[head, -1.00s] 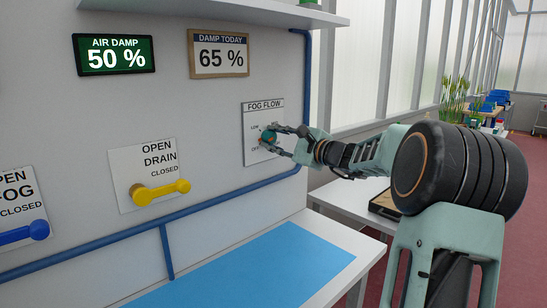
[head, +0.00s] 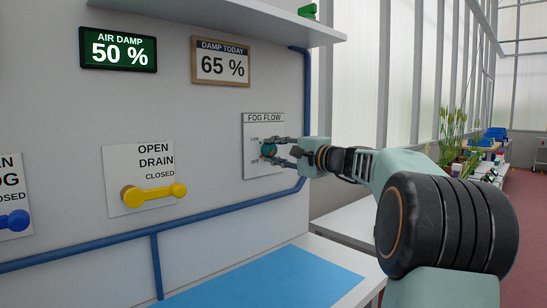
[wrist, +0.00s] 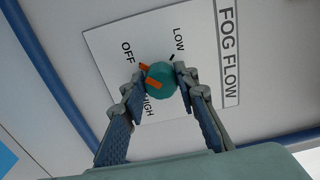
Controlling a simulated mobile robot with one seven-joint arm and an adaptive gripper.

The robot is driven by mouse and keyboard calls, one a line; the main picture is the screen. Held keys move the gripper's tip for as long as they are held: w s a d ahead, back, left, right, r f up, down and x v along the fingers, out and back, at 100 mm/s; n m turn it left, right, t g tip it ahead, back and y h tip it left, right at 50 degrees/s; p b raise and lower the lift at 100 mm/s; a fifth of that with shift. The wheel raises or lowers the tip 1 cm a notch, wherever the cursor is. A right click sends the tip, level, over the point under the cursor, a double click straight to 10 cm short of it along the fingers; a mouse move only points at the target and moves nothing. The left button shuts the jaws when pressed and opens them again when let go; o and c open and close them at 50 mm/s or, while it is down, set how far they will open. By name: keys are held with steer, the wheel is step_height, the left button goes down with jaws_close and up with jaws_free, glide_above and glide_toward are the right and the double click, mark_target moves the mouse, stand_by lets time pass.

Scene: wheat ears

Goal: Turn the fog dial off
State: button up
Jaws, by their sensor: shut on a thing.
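The fog dial (head: 267,150) is a round teal knob on the white FOG FLOW panel (head: 250,127) on the grey wall. In the wrist view the dial (wrist: 165,88) has an orange mark on its face, and another orange mark lies beside its rim near the word OFF. Which setting the dial points at is hard to tell. LOW, OFF and HIGH are printed around it. My gripper (head: 272,150) is shut on the dial. In the wrist view the fingers of my gripper (wrist: 160,77) press it from both sides, hiding part of its rim.
A blue pipe (head: 305,110) runs down the wall right of the panel and bends left beneath it. A yellow drain handle (head: 152,194) is at the left. A bench with a blue mat (head: 280,280) stands below. Displays read 50 % (head: 118,50) and 65 % (head: 221,62).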

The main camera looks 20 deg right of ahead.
stand_by(0.3)
steer(key=o, duration=1.1)
steer(key=v, duration=1.2)
